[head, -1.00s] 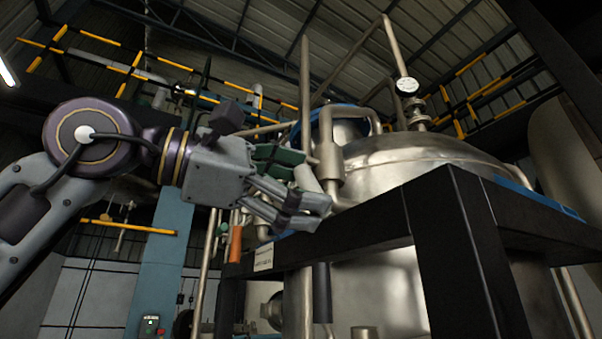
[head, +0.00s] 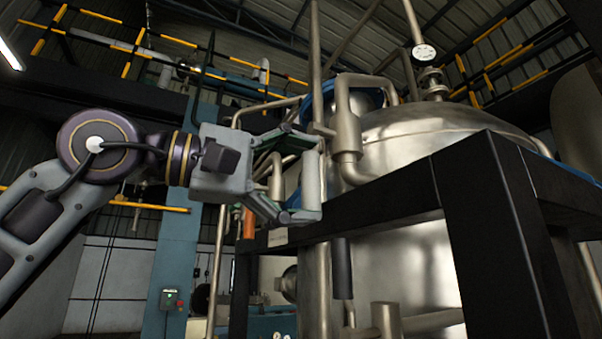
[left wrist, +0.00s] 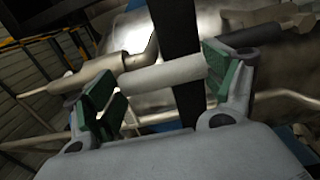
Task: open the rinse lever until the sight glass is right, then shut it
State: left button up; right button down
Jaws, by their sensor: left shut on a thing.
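My left gripper (head: 312,178) is shut on a pale grey cylinder (head: 310,182) in front of the steel vessel (head: 420,140). The cylinder is close to upright in the head view. In the left wrist view the same cylinder (left wrist: 165,74) spans the gap between the green finger pads (left wrist: 160,82). I cannot tell whether this cylinder is the rinse lever's grip. An orange handle (head: 248,222) and a dark grey handle (head: 342,268) hang below the black frame. I cannot make out the sight glass. My right gripper is out of view.
A black frame (head: 370,195) runs in front of the vessel, with a thick post (head: 490,240) at right. Steel pipes (head: 316,70) rise close behind my gripper. A round gauge (head: 424,52) stands above the vessel. A blue column (head: 170,260) is at left.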

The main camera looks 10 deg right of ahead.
pick_arm(q)
jog(key=shift+w+d+f, duration=0.1)
jog(key=shift+d+f, duration=0.1)
jog(key=shift+f, duration=0.25)
jog(key=o, duration=1.3)
jog(key=shift+w+r, duration=0.1)
jog(key=shift+r, duration=0.05)
jog(key=shift+a+r, duration=0.2)
jog(key=shift+r, duration=0.15)
jog(key=shift+a, duration=0.2)
jog(key=shift+f+v, duration=0.2)
jog(key=shift+v, duration=5.6)
